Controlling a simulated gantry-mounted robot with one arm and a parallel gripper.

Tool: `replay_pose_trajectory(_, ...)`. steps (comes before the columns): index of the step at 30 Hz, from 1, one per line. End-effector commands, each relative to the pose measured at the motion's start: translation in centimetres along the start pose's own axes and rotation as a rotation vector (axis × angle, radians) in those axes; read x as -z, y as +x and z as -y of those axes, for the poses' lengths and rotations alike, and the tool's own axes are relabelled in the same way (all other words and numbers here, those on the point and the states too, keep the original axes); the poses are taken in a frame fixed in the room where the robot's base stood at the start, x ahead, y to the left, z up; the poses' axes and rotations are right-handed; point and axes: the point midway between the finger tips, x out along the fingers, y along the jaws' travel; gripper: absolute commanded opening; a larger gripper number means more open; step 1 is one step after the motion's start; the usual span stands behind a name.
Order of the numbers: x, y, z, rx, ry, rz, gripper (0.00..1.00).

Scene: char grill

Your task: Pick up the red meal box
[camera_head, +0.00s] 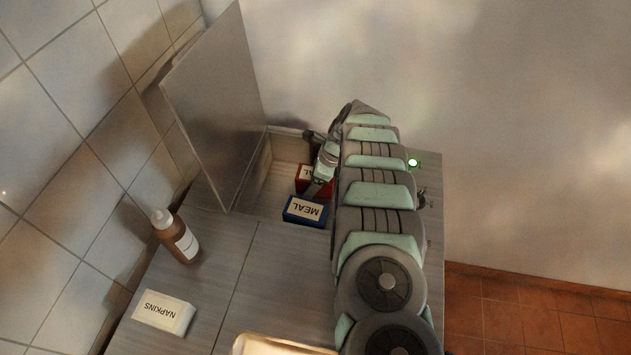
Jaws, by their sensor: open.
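The red meal box (304,182) stands in the recessed compartment at the back of the counter, behind a blue meal box. Its label shows in part, and its right side is hidden by my arm and gripper. My gripper (320,178) is open and hangs over the right part of the red box. Its fingertips are mostly hidden, so I cannot tell whether they touch the box or reach around it.
The blue meal box (304,211) stands just in front of the red one. A raised metal lid (214,110) leans left of the compartment. A brown bottle (177,238) and a napkins box (162,313) stand at the left. A metal tray (270,346) lies at the front edge.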

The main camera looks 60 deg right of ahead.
Motion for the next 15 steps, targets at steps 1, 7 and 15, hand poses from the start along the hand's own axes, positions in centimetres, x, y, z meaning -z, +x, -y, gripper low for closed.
replay_pose_trajectory(1,0.04,0.11,0.00,0.000,0.000,0.000,0.87)
replay_pose_trajectory(7,0.07,0.09,0.01,0.000,0.000,0.000,0.87)
replay_pose_trajectory(15,0.06,0.08,0.02,0.000,0.000,0.000,0.76)
